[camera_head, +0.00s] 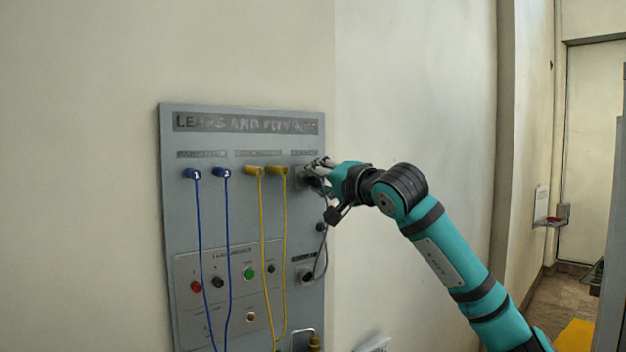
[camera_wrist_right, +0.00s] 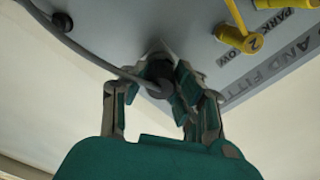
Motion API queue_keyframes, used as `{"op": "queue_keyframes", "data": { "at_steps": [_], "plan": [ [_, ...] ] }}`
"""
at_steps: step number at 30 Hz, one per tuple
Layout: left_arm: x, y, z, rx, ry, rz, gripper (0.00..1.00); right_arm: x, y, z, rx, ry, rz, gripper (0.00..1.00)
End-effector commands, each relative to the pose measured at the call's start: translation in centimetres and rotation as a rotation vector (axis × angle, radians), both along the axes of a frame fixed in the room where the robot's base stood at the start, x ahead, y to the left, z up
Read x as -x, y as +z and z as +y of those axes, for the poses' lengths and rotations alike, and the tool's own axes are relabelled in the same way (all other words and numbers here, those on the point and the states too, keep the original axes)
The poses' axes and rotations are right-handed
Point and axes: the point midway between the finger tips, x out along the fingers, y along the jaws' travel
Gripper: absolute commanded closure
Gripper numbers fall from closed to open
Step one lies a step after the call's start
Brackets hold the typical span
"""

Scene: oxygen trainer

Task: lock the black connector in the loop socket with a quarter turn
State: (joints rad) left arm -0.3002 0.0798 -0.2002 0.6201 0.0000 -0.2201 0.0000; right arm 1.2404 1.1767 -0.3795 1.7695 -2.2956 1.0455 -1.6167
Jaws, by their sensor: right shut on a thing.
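The black connector (camera_wrist_right: 158,76) shows between the fingers of my right gripper (camera_wrist_right: 160,95) in the wrist view, with a grey cable leading off to the left. In the head view my right gripper (camera_head: 318,170) is shut at the upper right of the grey panel (camera_head: 222,138), right of the yellow plugs. The fingers hide most of the connector and the spot behind it, so I cannot tell how deep it sits or how it is turned. A dark round socket (camera_head: 305,273) with an unreadable label is low on the panel's right side. My left gripper is out of view.
Two blue plugs (camera_head: 192,173) and two yellow plugs (camera_head: 254,171) sit left of my gripper, their cords hanging down the panel. The grey cable (camera_head: 325,255) loops down the panel's right edge. The wall right of the panel is bare.

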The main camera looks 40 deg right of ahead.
Motion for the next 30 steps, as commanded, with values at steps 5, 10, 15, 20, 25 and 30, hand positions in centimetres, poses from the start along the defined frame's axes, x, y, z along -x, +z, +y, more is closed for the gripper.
{"op": "queue_keyframes", "data": {
  "at_steps": [5,10,15,20,25,30],
  "plan": [
    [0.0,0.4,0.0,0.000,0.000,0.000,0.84,0.0,0.3,0.0,0.030,0.000,0.002,1.00],
    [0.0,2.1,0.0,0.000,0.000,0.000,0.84,0.0,0.4,-0.1,0.224,-0.002,0.027,1.00],
    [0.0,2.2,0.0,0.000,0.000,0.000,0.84,0.0,0.1,0.0,0.303,0.000,0.032,1.00],
    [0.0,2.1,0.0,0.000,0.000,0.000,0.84,0.0,0.1,0.0,0.300,0.000,0.031,1.00],
    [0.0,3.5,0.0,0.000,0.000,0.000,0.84,0.0,0.4,-0.1,0.418,-0.001,0.048,1.00],
    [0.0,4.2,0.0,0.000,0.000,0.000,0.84,0.0,0.2,0.0,0.584,0.000,0.065,1.00]
  ]
}}
